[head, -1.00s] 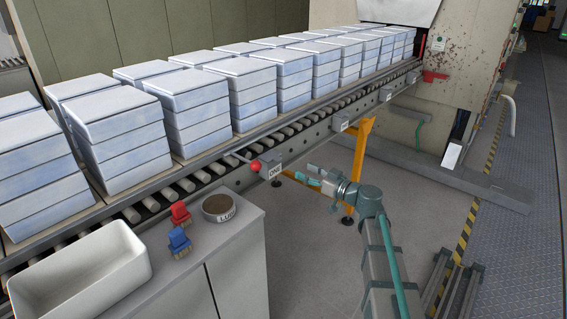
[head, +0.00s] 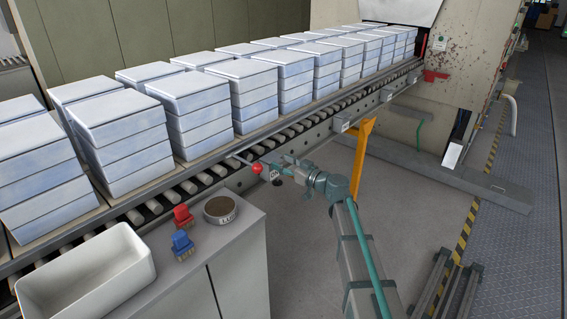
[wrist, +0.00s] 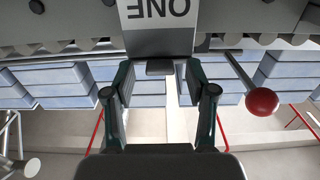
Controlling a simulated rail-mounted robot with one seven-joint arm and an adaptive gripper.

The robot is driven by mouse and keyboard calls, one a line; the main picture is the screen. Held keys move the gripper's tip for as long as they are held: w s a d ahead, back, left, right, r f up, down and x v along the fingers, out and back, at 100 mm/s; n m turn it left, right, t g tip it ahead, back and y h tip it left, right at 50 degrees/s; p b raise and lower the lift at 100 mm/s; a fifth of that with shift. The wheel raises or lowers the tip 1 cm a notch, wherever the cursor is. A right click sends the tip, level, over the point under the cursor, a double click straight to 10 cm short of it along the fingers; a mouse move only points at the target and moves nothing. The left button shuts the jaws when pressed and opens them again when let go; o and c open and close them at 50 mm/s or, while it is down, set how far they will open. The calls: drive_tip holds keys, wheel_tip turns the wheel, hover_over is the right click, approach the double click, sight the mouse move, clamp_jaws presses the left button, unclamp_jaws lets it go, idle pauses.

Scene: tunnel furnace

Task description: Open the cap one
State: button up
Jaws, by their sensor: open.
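The cap marked ONE (wrist: 160,25) is a grey box with a white label on the conveyor's side. In the wrist view its label is upside down, at the top centre. A small dark tab (wrist: 160,67) shows at its edge, between my fingertips. My gripper (wrist: 160,78) is open, one finger on each side of the tab; I cannot tell whether they touch it. In the head view my gripper (head: 282,169) is at the conveyor's side and partly hides the cap. A lever with a red ball (head: 258,168) is beside it, also in the wrist view (wrist: 262,101).
The roller conveyor (head: 225,187) carries stacks of pale blocks (head: 190,110) toward the furnace (head: 450,95). A cabinet at the front left holds a white bin (head: 88,270), a red piece (head: 183,216), a blue piece (head: 182,243) and a round tin (head: 220,210). An orange post (head: 363,155) stands behind my arm.

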clamp_jaws()
idle(0.3)
drive_tip(key=shift+a+r, duration=0.1)
drive_tip(key=shift+r, duration=0.05)
